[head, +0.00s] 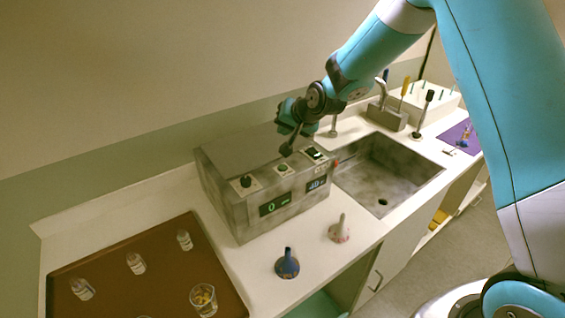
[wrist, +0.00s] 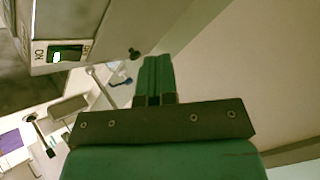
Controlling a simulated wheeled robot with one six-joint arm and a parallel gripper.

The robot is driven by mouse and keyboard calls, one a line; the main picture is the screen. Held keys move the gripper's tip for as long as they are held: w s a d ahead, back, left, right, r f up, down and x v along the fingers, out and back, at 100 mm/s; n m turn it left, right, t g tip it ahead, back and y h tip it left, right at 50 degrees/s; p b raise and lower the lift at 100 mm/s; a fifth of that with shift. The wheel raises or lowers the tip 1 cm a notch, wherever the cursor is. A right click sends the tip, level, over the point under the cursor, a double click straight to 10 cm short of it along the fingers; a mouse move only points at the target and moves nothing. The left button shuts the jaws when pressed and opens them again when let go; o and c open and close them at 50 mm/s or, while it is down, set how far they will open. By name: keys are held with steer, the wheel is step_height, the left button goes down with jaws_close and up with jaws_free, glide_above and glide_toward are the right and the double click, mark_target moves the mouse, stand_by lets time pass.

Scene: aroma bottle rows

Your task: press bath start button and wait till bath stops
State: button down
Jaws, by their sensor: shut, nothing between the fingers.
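The bath (head: 225,180) is a grey worn metal box on the counter. Its sloped panel carries a dark knob (head: 246,181), a small green button (head: 283,168) and a black rocker switch (head: 315,154). On its front, a left display (head: 275,204) shows a green 0, and a right display (head: 317,185) is lit bluish, its digits hard to read. My gripper (head: 287,150) points down over the panel, close above the green button; contact cannot be told. In the wrist view my gripper (wrist: 155,62) is shut and empty. The switch (wrist: 68,53) shows there, with a green face.
A brown tray (head: 120,262) with several small bottles and a glass beaker (head: 204,299) lies left. A blue funnel (head: 287,264) and a pale funnel (head: 339,230) stand in front of the bath. A sink (head: 383,178) is on the right.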

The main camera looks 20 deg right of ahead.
mark_target(285, 166)
steer(key=shift+f, duration=0.1)
steer(key=shift+f+b, duration=2.8)
steer(key=shift+f, duration=1.55)
steer(key=shift+f, duration=0.1)
steer(key=shift+f+b, duration=0.3)
steer(key=shift+b, duration=0.15)
steer(key=shift+f+b, duration=0.4)
steer(key=shift+r, duration=0.15)
steer(key=shift+r+p, duration=0.45)
steer(key=shift+r, duration=0.25)
